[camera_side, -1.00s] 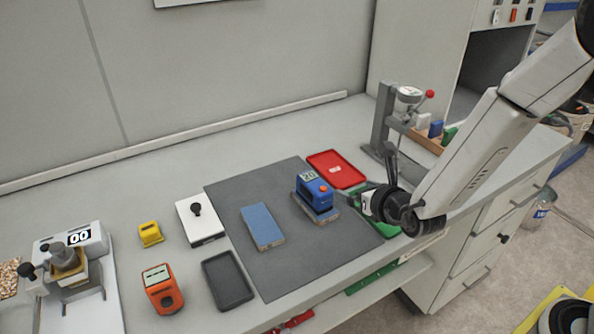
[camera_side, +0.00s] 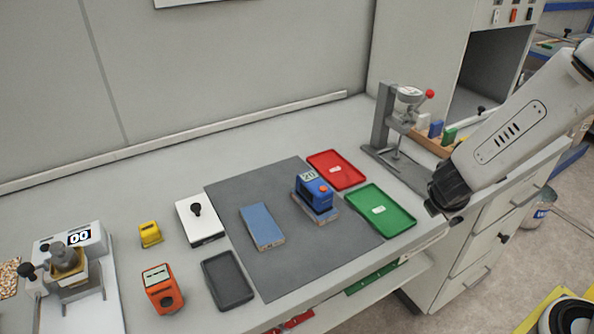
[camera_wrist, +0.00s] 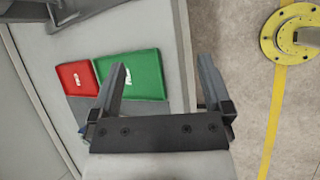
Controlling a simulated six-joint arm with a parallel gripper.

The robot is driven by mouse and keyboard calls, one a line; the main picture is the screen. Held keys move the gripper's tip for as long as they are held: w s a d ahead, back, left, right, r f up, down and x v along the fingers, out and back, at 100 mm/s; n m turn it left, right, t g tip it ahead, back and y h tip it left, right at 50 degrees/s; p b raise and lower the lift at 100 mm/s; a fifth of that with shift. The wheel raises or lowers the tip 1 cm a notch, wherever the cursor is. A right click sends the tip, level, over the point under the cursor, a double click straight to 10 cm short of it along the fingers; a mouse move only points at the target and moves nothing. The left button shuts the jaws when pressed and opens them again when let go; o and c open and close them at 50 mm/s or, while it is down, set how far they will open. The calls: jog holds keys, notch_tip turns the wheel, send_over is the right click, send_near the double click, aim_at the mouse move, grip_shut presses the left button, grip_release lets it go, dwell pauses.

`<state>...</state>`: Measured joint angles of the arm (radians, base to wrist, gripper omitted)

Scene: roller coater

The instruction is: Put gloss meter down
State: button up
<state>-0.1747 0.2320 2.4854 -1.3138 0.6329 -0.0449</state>
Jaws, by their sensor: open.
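The blue gloss meter (camera_side: 314,190), with a display reading 20, stands on a blue-topped panel (camera_side: 318,209) on the grey mat (camera_side: 290,258). A second blue panel (camera_side: 262,226) lies on the mat to its left, bare on top. In the side view the arm's end is to the right of the green tray, well apart from the gloss meter, and its fingers are hidden. The gloss meter is barely visible there, if at all.
A red tray (camera_side: 336,163) and a green tray (camera_side: 381,219) lie right of the mat. A dark tray (camera_side: 227,280), an orange device (camera_side: 162,288), a yellow block (camera_side: 150,234) and a white plate (camera_side: 200,232) are on the left. A grey stand (camera_side: 384,125) is behind.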

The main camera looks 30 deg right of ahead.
jog(key=s+a+m+y, duration=0.1)
jog(key=m+y, duration=0.1)
jog(key=m, duration=0.3)
jog(key=s+a+r+m+y, duration=0.1)
jog(key=a+m+y, duration=0.1)
jog(key=m, duration=0.3)
jog(key=s+a+m+g+y, duration=0.1)
jog(key=m+y, duration=0.1)
jog(key=m, duration=0.4)
jog(key=shift+s+a+r, duration=0.2)
jog(key=shift+a, duration=0.15)
grip_shut()
dwell(1.6)
